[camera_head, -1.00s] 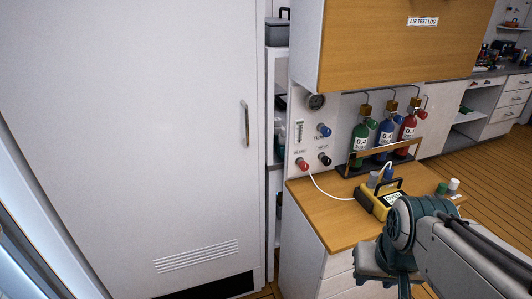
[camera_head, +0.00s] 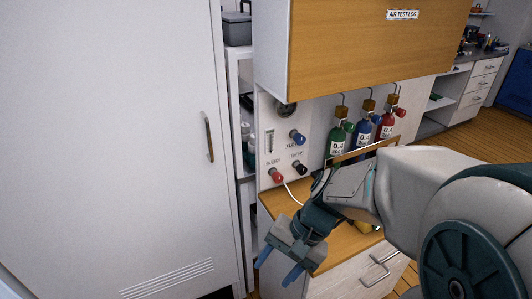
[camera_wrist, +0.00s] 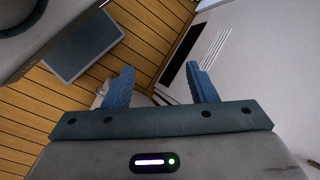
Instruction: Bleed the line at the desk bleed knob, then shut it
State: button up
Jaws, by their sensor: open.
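The white gas panel (camera_head: 265,105) stands at the back left of the wooden desk. A red knob (camera_head: 276,175) sits low on its left side, under a label that seems to read BLEED. A black knob (camera_head: 299,167) is to its right, and a blue knob (camera_head: 297,136) is above. A white tube (camera_head: 291,192) runs down from near the red knob to the desk. My gripper (camera_head: 278,268) is open and empty, pointing down in front of the desk's left edge, below and apart from the red knob. Its blue fingers (camera_wrist: 160,75) show apart in the wrist view.
Green, blue and red bottles (camera_head: 363,136) stand in a rack behind my arm. The wooden cabinet (camera_head: 380,45) overhangs the panel. A tall white door (camera_head: 110,130) closes off the left.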

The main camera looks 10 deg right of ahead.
jog(key=w+a+m+t+y, duration=0.1)
jog(key=w+a+m+y, duration=0.3)
jog(key=w+m+y, duration=0.25)
jog(key=m+t+h+p, duration=0.2)
jog(key=m+t+h, duration=0.4)
jog(key=m+t, duration=1.35)
send_near(280, 179)
jog(key=s+g, duration=0.1)
jog(key=s+d+r+m+g, duration=0.1)
jog(key=s+r+m+g, duration=0.1)
jog(key=s, duration=0.1)
jog(key=shift+s+d+r+y, duration=0.1)
jog(key=shift+d+r+y, duration=0.1)
jog(key=shift+d+y, duration=0.05)
jog(key=shift+d+m, duration=0.15)
jog(key=shift+m, duration=0.25)
jog(key=p+x, duration=0.1)
jog(key=x, duration=0.6)
jog(key=p+x, duration=0.1)
jog(key=x, duration=0.6)
jog(key=shift+d, duration=0.25)
